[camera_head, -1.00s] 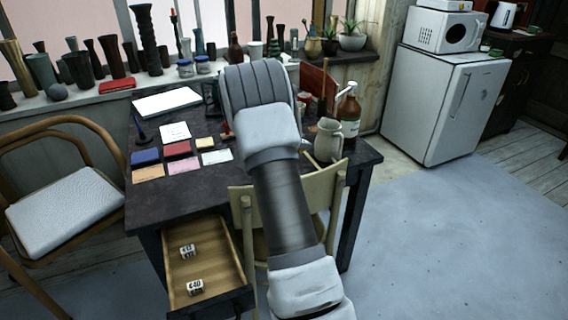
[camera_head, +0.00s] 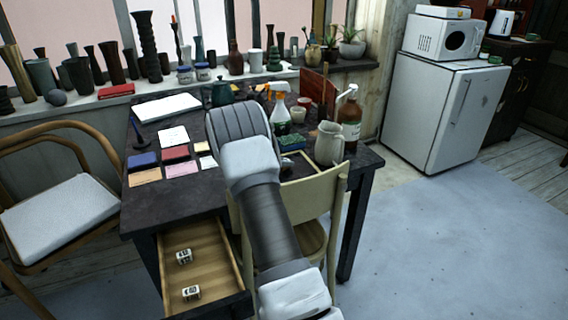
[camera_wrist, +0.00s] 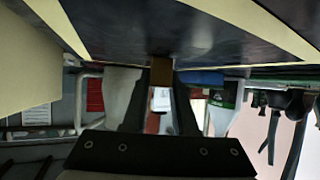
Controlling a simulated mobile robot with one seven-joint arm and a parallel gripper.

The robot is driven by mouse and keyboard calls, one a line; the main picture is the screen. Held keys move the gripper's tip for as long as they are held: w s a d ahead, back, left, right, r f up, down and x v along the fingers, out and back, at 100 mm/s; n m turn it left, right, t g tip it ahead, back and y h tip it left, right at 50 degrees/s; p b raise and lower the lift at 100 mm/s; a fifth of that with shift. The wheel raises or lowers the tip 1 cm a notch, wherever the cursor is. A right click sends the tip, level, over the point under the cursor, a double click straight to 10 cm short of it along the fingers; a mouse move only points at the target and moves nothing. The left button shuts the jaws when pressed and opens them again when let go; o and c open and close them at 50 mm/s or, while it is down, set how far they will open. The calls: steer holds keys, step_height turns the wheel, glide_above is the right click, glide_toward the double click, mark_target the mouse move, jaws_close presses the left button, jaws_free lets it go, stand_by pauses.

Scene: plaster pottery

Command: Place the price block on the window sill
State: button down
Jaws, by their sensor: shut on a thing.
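In the wrist view my gripper (camera_wrist: 160,78) has its dark fingers close together, with a small brown-faced block (camera_wrist: 160,69) between the tips; I take it as the price block, its number out of sight. In the head view my wrist is over the desk and hides the fingers and block. Two white blocks with dark digits, one (camera_head: 184,256) behind the other (camera_head: 191,293), lie in the open drawer (camera_head: 207,275). The window sill (camera_head: 150,86) runs behind the desk, beyond my gripper.
Dark vases (camera_head: 109,62) crowd the sill's left; a red book (camera_head: 116,91) lies at its front. Jars, a cup and plants (camera_head: 352,48) stand further right. On the desk (camera_head: 190,205) are a spray bottle (camera_head: 281,118), a brown bottle (camera_head: 350,127) and a pitcher (camera_head: 329,150). A chair (camera_head: 318,195) stands in front.

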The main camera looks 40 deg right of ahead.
steer(key=c, duration=0.7)
jaws_free()
